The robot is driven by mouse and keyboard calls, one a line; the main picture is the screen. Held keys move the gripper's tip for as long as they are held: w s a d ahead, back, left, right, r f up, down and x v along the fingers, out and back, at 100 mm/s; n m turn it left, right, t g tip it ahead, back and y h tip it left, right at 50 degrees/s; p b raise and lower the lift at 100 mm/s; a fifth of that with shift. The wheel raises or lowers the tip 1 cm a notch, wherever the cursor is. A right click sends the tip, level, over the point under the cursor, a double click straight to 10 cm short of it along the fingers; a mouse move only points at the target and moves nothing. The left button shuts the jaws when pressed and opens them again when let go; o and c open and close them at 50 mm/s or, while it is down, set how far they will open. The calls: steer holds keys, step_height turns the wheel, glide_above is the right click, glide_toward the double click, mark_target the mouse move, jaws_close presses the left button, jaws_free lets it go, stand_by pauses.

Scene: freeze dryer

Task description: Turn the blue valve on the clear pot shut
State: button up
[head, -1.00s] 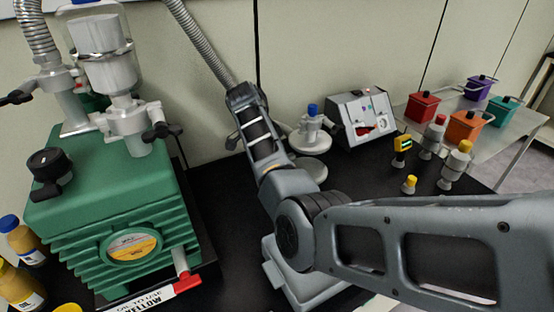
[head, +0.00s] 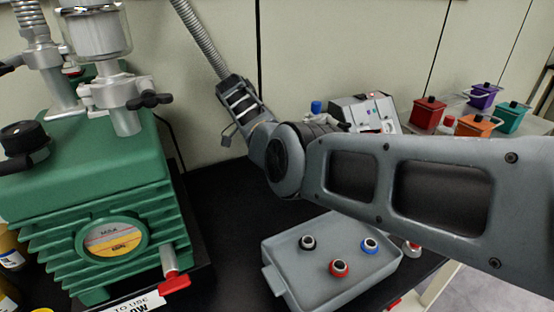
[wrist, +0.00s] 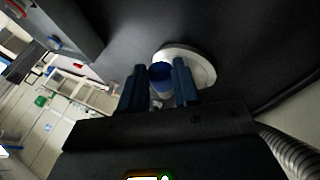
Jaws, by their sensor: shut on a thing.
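In the wrist view, a dark blue valve knob (wrist: 160,77) sits between the two fingers of my gripper (wrist: 160,88), which are shut on it. A pale round disc (wrist: 198,63) lies just beyond the knob. In the head view, a blue cap (head: 316,107) shows behind my arm and looks like the same valve. The clear pot's walls cannot be made out, and most of that area is hidden by my arm. My fingers cannot be made out in the head view.
A green pump (head: 80,170) fills the left. A grey tray (head: 292,290) with black, red and blue caps lies at front centre. A grey control box (head: 350,105) stands behind my arm. Coloured bins sit on a side table. A ribbed hose (head: 200,38) runs behind.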

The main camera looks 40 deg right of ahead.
steer(key=o, duration=1.1)
steer(key=shift+c, duration=0.2)
steer(key=shift+r+p, duration=0.15)
steer(key=shift+p, duration=0.35)
